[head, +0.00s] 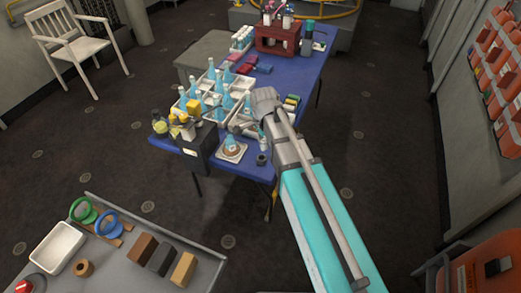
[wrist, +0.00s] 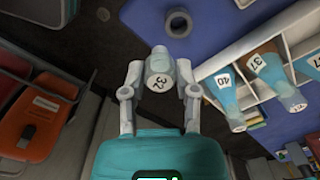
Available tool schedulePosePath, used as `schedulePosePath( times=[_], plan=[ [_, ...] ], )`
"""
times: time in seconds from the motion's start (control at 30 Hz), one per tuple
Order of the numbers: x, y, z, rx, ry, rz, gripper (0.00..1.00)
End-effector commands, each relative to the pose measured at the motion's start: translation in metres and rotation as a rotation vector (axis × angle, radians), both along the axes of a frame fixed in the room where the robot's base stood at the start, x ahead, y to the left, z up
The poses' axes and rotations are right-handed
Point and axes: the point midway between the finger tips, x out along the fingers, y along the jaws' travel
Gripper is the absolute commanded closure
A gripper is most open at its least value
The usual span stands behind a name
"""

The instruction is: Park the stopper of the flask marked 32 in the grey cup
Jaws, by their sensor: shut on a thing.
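In the head view my gripper (head: 262,122) is over the near right part of the blue table. The small grey cup (head: 262,159) stands at the table's near right corner, apart from the gripper. It also shows in the wrist view (wrist: 178,22), beyond the held flask.
White compartment trays (head: 208,103) hold several blue flasks, among them ones marked 40 (wrist: 228,90) and 37 (wrist: 268,72). Another flask (head: 232,146) stands on a pale square pad (head: 231,156). A dark box (head: 199,146) stands left of it.

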Motion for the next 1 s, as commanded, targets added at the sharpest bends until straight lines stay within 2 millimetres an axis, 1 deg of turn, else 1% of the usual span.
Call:
schedulePosePath(
  times=[0.03,0.23,0.4,0.77,1.0],
  plan=[
    [0.01,0.003,-0.014,0.0,0.0,-0.002,0.87],
    [0.025,0.006,-0.028,0.0,0.0,-0.006,0.87],
    [0.028,0.007,-0.03,0.0,0.0,-0.007,0.87],
    [0.028,0.008,-0.03,0.0,0.0,-0.006,0.87],
    [0.028,0.008,-0.035,0.0,0.0,-0.005,0.87]
  ],
)
